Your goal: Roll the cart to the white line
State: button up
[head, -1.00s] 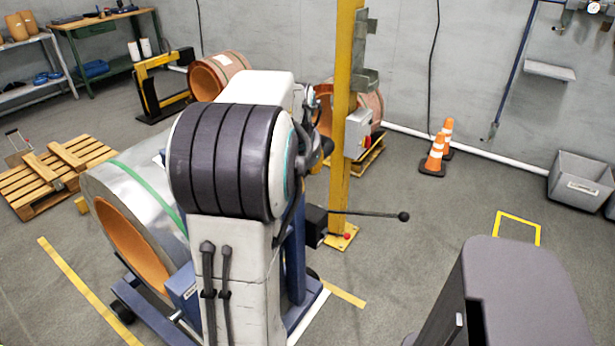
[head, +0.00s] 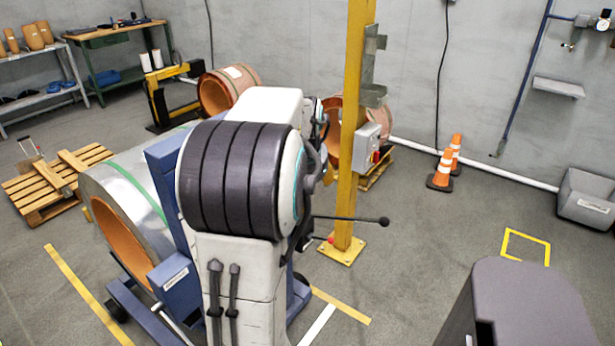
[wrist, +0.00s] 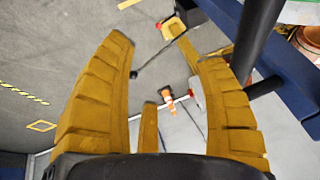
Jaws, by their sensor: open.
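The cart is a blue frame (head: 163,330) bearing a large metal coil with an orange core (head: 104,190), on the left of the head view. A blue upright (head: 165,160) with a labelled box stands between the coil and my arm. A short white line (head: 318,325) lies on the floor to the right of my arm, partly hidden by it. My gripper (wrist: 165,52) shows in the wrist view with its yellow fingers spread and nothing between them. A black bar (wrist: 260,40) and a blue beam pass just right of the right finger. My arm hides the gripper in the head view.
A yellow post (head: 350,150) stands behind my arm, with a black-knobbed lever (head: 383,222) sticking out rightward near it. A pallet (head: 50,190) lies at left. Cones (head: 443,170) and a grey bin (head: 588,199) stand by the back wall.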

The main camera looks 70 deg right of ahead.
jog(key=v, duration=1.1)
jog(key=shift+r, duration=0.25)
jog(key=shift+o, duration=0.2)
jog(key=shift+a, duration=0.1)
